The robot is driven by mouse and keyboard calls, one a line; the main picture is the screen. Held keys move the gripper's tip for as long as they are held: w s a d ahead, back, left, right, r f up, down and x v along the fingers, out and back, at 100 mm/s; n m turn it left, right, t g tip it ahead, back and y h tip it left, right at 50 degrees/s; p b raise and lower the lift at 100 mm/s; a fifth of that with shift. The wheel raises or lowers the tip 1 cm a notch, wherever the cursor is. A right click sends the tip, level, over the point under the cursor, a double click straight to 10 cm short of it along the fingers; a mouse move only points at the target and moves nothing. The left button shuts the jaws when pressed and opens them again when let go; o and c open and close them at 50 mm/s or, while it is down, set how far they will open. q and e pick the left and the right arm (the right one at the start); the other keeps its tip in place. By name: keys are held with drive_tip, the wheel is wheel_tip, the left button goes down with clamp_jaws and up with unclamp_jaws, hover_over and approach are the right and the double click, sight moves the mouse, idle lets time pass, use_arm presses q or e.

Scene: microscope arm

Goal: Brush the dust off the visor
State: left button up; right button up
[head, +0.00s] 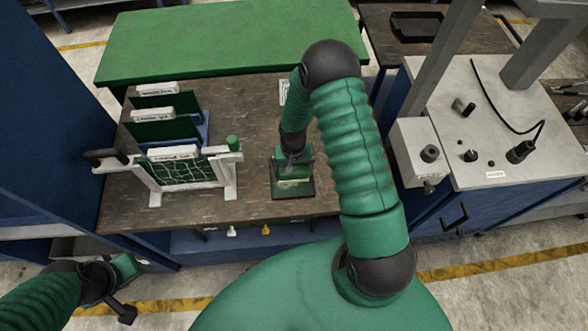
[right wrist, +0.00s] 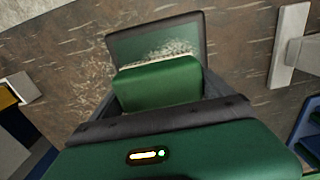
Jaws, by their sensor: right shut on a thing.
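The visor (right wrist: 155,32), a flat green panel in a dark frame, lies on the brown worktop. It also shows in the head view (head: 294,193), partly under my right gripper. Pale dust (right wrist: 178,48) lies on the panel in the right wrist view, along the brush's far edge. My right gripper (head: 291,174) points down over the visor, shut on a green brush (right wrist: 158,84) with pale bristles. The brush and gripper hide the near part of the visor. My left gripper (head: 122,290) hangs low at the left, away from the worktop; its jaws are unclear.
On the worktop (head: 250,115), a white frame (head: 230,183) holding a green board stands left of the visor, with more boards behind it. A green bench (head: 220,40) stands behind. A grey-topped blue cabinet (head: 490,140) stands at the right. Pale specks lie beside the visor.

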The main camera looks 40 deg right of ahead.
drive_tip(key=shift+w+a+f, duration=0.1)
drive_tip(key=shift+w+a, duration=0.05)
drive_tip(key=shift+w, duration=0.05)
drive_tip(key=shift+w+f, duration=0.1)
drive_tip(key=shift+w, duration=0.05)
drive_tip(key=shift+d+f, duration=0.15)
drive_tip(key=shift+d, duration=0.4)
drive_tip(key=shift+w+a+b, duration=0.15)
drive_tip(key=shift+w+a, duration=0.15)
drive_tip(key=shift+a, duration=0.5)
drive_tip(key=shift+w+a+b, duration=0.15)
drive_tip(key=shift+w+a, duration=0.15)
drive_tip(key=shift+a, duration=0.5)
drive_tip(key=shift+s+d, duration=0.15)
drive_tip(key=shift+d, duration=0.45)
drive_tip(key=shift+s+d, duration=0.15)
drive_tip(key=shift+d, duration=0.25)
drive_tip(key=shift+s+d, duration=0.25)
drive_tip(key=shift+d, duration=0.05)
drive_tip(key=shift+a, duration=0.2)
drive_tip(key=shift+s+d, duration=0.4)
drive_tip(key=shift+d, duration=0.25)
use_arm(q)
drive_tip(key=shift+d, duration=0.85)
use_arm(e)
drive_tip(key=shift+s+d+f, duration=0.1)
drive_tip(key=shift+s+d, duration=0.1)
drive_tip(key=shift+d, duration=0.2)
